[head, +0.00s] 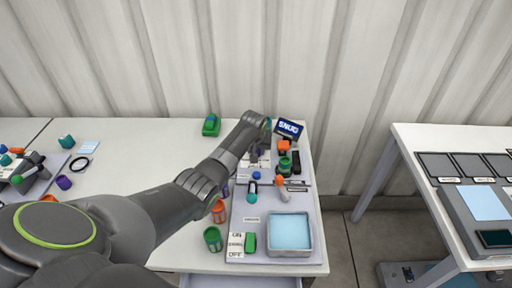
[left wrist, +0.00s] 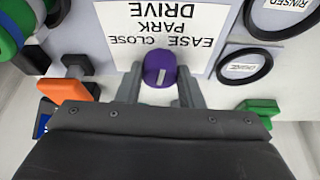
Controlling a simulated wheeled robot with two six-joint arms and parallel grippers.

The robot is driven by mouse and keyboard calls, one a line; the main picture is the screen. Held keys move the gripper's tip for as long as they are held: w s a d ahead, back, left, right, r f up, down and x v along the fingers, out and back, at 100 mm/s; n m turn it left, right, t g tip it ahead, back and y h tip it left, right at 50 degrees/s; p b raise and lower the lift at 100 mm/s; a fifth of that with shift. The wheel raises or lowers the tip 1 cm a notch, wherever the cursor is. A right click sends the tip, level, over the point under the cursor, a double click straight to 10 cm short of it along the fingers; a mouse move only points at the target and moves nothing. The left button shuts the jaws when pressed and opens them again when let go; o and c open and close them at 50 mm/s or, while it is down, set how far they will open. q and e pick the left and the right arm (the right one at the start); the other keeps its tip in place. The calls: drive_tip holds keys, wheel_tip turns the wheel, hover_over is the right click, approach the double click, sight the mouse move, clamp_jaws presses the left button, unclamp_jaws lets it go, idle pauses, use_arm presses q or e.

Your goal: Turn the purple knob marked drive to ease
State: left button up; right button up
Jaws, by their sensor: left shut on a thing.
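The purple knob (left wrist: 158,66) sits on a white plate (left wrist: 205,22) whose upside-down lettering includes DRIVE, PARK, EASE and CLOSE. A short pale mark shows on the knob's near side; which word it points to I cannot tell. My left gripper (left wrist: 160,90) is shut on the knob, one finger on each side. In the head view my left arm reaches over the back of the panel, and the left gripper (head: 258,140) is partly hidden by its own wrist. My right gripper is in neither view.
In the wrist view, an orange block (left wrist: 66,90) is left of the gripper and a green block (left wrist: 258,107) right. Black rings surround two labels. In the head view a blue-filled tray (head: 290,251) stands in front; a SNUG sign (head: 289,128) stands behind. The table's left middle is mostly clear.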

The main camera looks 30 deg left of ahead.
use_arm(q)
drive_tip(key=shift+a+r+m+h+p, duration=0.15)
drive_tip(key=shift+m+h+p, duration=0.2)
drive_tip(key=shift+m, duration=0.55)
drive_tip(key=shift+m+t+h, duration=0.25)
drive_tip(key=shift+m+t, duration=0.05)
drive_tip(key=shift+m, duration=0.6)
drive_tip(key=shift+m+h, duration=0.4)
drive_tip(key=shift+m, duration=0.4)
drive_tip(key=shift+a+m+h+b, duration=0.1)
drive_tip(key=shift+m+h+b, duration=0.35)
drive_tip(key=shift+m, duration=1.05)
drive_tip(key=o, duration=1)
